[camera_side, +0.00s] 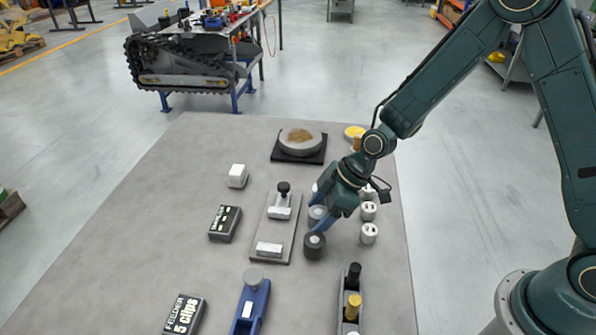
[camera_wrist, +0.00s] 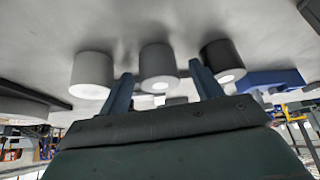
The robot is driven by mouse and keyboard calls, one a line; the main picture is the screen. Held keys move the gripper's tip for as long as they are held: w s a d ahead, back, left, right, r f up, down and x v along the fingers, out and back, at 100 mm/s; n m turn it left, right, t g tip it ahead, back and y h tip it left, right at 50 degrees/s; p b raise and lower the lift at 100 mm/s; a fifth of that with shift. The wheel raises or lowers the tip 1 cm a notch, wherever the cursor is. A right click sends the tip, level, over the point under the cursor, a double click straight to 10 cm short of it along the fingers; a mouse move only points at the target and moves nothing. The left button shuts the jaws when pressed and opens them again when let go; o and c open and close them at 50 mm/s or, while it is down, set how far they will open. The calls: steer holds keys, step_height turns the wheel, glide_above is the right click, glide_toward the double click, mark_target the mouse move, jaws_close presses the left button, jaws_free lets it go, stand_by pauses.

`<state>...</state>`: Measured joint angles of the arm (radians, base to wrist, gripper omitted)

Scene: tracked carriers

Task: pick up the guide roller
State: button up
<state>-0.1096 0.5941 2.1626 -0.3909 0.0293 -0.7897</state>
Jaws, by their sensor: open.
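Three rollers stand in a row on the grey table: a dark one (camera_side: 314,247), a mid-grey one (camera_side: 316,213) and a paler one partly hidden behind my gripper. The pictures do not show which is the guide roller. In the wrist view the pale roller (camera_wrist: 91,72) is at left, the mid-grey one (camera_wrist: 158,62) in the middle and the dark one (camera_wrist: 222,58) at right. My gripper (camera_side: 320,211) is open and low over the row. Its blue fingers are on either side of the mid-grey roller; contact cannot be told.
Several small white cylinders (camera_side: 369,233) stand close to the right of the row. A grey plate (camera_side: 273,252) with a black-knobbed block lies to the left. A blue holder (camera_side: 247,309) and a dark holder (camera_side: 341,318) are in front. A round disc (camera_side: 302,139) sits behind.

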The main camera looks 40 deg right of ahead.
mark_target(318, 212)
steer(key=shift+a+f, duration=0.1)
steer(key=shift+f, duration=0.1)
stand_by(0.4)
steer(key=shift+w, duration=0.1)
steer(key=c, duration=1.2)
steer(key=shift+r, duration=0.15)
step_height(318, 212, up, 20)
steer(key=shift+f, duration=0.1)
